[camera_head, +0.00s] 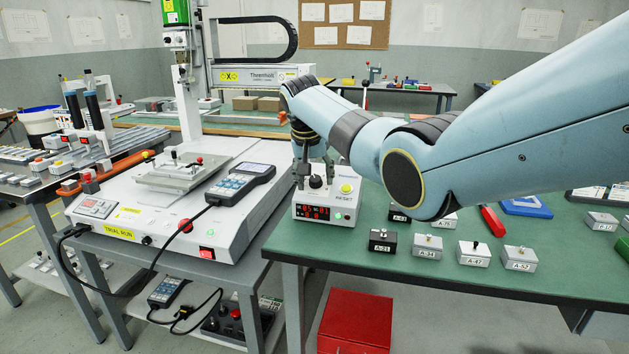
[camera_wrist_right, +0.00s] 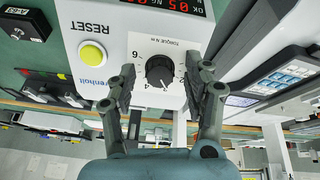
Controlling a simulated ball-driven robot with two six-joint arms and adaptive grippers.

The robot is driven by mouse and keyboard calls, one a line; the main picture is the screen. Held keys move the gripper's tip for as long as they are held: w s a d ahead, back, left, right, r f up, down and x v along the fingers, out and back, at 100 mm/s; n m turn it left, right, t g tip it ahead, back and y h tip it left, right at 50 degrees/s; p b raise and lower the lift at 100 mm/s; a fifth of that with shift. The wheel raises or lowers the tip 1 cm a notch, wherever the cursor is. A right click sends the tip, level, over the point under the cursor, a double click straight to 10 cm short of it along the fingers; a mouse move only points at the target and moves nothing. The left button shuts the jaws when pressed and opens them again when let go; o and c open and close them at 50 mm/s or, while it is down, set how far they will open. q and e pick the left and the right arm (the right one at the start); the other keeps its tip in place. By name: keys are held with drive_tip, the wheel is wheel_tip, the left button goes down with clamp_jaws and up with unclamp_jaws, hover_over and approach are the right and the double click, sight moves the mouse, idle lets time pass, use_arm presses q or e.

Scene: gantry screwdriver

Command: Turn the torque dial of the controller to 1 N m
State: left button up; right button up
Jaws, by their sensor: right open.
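The controller (camera_head: 340,211) is a white box with a red lit display at the left front end of the green table. Its black torque dial (camera_head: 316,181) is on top, beside a yellow RESET button (camera_head: 346,188). In the right wrist view the dial (camera_wrist_right: 159,70) shows a white pointer mark and a printed scale with 4 and 6 legible; the exact setting is unclear. My right gripper (camera_head: 316,172) is over the controller, pointing down, open. Its fingers (camera_wrist_right: 166,80) stand on either side of the dial, apart from it. My left gripper is out of view.
Several small labelled blocks (camera_head: 427,246) sit on the table right of the controller, under my right arm. A white machine (camera_head: 170,215) with a handheld pendant (camera_head: 240,184) and cable stands to the left. A red cabinet (camera_head: 356,321) is below.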

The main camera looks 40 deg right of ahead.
clamp_jaws()
idle(0.4)
drive_tip(key=shift+r+n+p, duration=0.15)
drive_tip(key=shift+n+p, duration=1.05)
drive_tip(key=shift+p, duration=0.05)
drive_tip(key=n+p, duration=0.2)
drive_tip(key=n, duration=0.1)
drive_tip(key=shift+n, duration=0.3)
drive_tip(key=n+p, duration=0.2)
drive_tip(key=n, duration=0.2)
drive_tip(key=shift+n, duration=0.3)
drive_tip(key=n+p, duration=0.1)
drive_tip(key=n, duration=0.3)
drive_tip(key=shift+n, duration=0.4)
drive_tip(key=shift+f, duration=0.2)
